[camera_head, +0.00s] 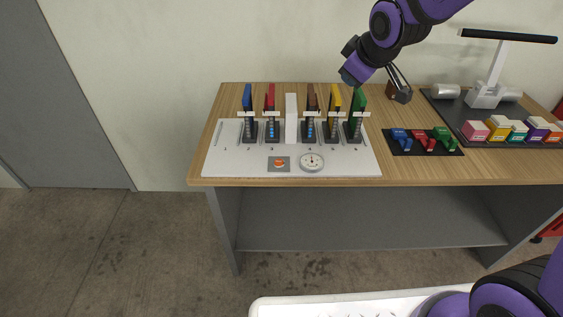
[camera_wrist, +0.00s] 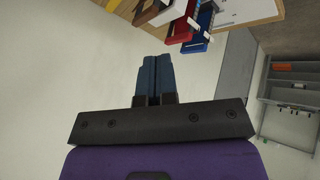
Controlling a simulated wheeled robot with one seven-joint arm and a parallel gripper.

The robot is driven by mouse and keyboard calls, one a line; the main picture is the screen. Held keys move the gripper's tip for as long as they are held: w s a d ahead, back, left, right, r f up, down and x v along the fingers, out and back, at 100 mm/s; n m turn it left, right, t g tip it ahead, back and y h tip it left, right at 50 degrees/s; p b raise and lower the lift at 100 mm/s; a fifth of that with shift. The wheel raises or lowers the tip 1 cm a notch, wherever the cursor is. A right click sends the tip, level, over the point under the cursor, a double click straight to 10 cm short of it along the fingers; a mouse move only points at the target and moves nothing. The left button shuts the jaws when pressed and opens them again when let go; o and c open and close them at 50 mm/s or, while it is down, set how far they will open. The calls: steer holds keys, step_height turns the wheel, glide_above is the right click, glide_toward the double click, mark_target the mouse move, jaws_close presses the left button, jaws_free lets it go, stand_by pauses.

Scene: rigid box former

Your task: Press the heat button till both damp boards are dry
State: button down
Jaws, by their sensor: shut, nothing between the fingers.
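The heat button (camera_head: 279,163) is a small orange button on a grey plate at the front of the white panel (camera_head: 225,165). A round dial (camera_head: 312,161) is right of it; its reading is too small to tell. Blue (camera_head: 247,95), red (camera_head: 270,97), brown (camera_head: 311,98), yellow (camera_head: 335,98) and green (camera_head: 357,104) boards stand upright in dark holders with bluish marks. I cannot tell which boards are damp. My gripper (camera_wrist: 154,60) is shut and empty, with its blue fingers together in the wrist view. It is raised above the table, apart from the button.
A white upright block (camera_head: 291,118) stands between the red and brown boards. To the right are a dark tray (camera_head: 400,151) of coloured clips, a lamp (camera_head: 487,92) and several coloured boxes (camera_head: 498,130). A brown block (camera_head: 399,92) is near my arm. The table's front left corner is clear.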

steer(key=w+a+f+n+y, duration=0.25)
steer(key=w+a+f, duration=0.25)
steer(key=a+f, duration=0.35)
steer(key=n+y, duration=0.2)
steer(key=n, duration=0.2)
glide_above(278, 163)
step_height(278, 163, down, 11)
steer(key=shift+w+r+h, duration=0.1)
steer(key=shift+h, duration=0.15)
steer(key=shift+f, duration=4.4)
steer(key=shift+f, duration=0.1)
steer(key=shift+f, duration=0.35)
